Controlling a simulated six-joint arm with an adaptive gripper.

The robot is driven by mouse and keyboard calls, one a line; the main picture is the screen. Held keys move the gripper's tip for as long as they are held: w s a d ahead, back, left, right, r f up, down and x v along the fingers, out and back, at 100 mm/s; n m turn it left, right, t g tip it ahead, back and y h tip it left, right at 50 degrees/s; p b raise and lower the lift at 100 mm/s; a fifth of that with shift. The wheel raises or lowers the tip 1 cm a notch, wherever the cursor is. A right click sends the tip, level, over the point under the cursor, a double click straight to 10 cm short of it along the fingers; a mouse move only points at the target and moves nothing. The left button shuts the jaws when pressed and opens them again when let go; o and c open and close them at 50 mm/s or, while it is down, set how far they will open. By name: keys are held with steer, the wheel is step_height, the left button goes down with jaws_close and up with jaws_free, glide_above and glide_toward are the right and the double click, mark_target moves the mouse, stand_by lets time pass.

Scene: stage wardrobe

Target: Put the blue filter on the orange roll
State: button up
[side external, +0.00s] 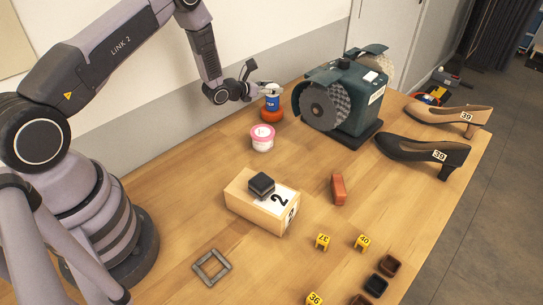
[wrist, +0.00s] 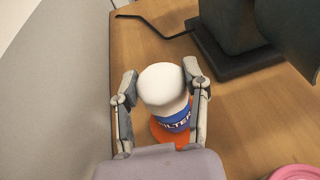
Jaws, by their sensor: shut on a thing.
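The blue filter (side external: 272,103) is a small can with a blue label and a white top. In the wrist view the filter (wrist: 166,92) stands between the two fingers of my gripper (wrist: 160,88), which is shut on it. The orange roll (side external: 267,115) lies directly beneath the filter on the table; its edge (wrist: 160,134) also shows in the wrist view. The filter appears upright over the roll. Whether its base touches the roll is hidden. My gripper (side external: 270,90) reaches in from the left in the side view.
A dark green grinder (side external: 350,100) stands close on the right of the roll. A pink-and-white tub (side external: 262,138) is just in front. A wooden box (side external: 250,201) with a black block on it, a reddish bar (side external: 338,189) and two shoes (side external: 420,152) stand farther off.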

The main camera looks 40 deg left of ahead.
steer(key=o, duration=1.2)
steer(key=shift+f, duration=0.1)
